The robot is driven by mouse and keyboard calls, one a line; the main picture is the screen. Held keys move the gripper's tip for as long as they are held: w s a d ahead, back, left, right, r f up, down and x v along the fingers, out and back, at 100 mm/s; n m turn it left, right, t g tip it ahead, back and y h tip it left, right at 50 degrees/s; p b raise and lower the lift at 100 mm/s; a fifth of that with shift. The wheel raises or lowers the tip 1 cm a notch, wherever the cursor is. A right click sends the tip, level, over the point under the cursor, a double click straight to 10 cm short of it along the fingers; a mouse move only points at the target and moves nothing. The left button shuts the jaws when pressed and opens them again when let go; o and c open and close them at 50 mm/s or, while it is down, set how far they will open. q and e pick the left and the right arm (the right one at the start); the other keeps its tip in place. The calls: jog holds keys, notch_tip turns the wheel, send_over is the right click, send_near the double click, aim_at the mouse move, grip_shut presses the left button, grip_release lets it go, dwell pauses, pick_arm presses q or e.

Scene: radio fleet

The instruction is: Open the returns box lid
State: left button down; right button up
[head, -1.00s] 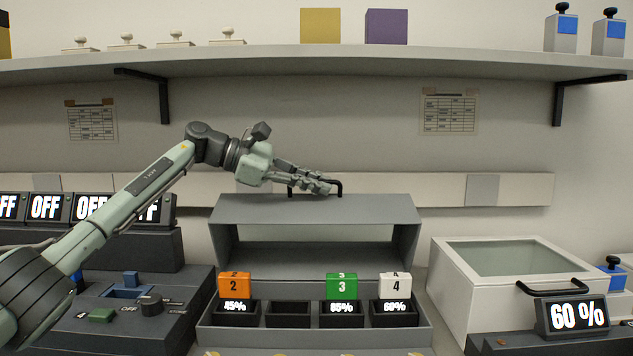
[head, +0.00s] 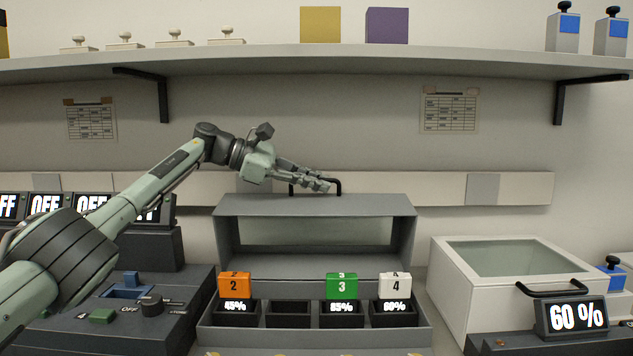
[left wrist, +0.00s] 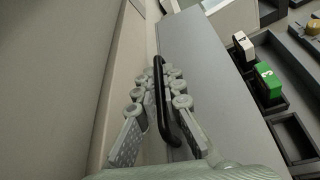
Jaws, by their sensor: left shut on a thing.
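A grey box-shaped housing (head: 226,240) with a clear window stands at the middle, behind a row of slots. Its flat grey top panel (head: 350,206) carries a black bar handle (head: 339,186). My left gripper (head: 326,186) is shut on this handle. In the left wrist view the fingers (left wrist: 168,100) lie on both sides of the handle (left wrist: 160,72), above the grey panel (left wrist: 205,70). A white box (head: 455,285) with a glass-like top and its own black handle (head: 550,288) stands shut at the right. No label tells which is the returns box. My right gripper is not in view.
Orange (head: 233,285), green (head: 341,286) and white (head: 395,285) numbered blocks stand in the front slots; one slot is empty. A grey console (head: 60,320) stands left, a "60 %" display (head: 575,316) right. A shelf (head: 300,62) runs above.

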pick_arm(q)
jog(key=c, duration=1.9)
grip_release()
notch_tip(320, 180, up, 4)
send_over(261, 201)
jog(key=shift+r, duration=0.15)
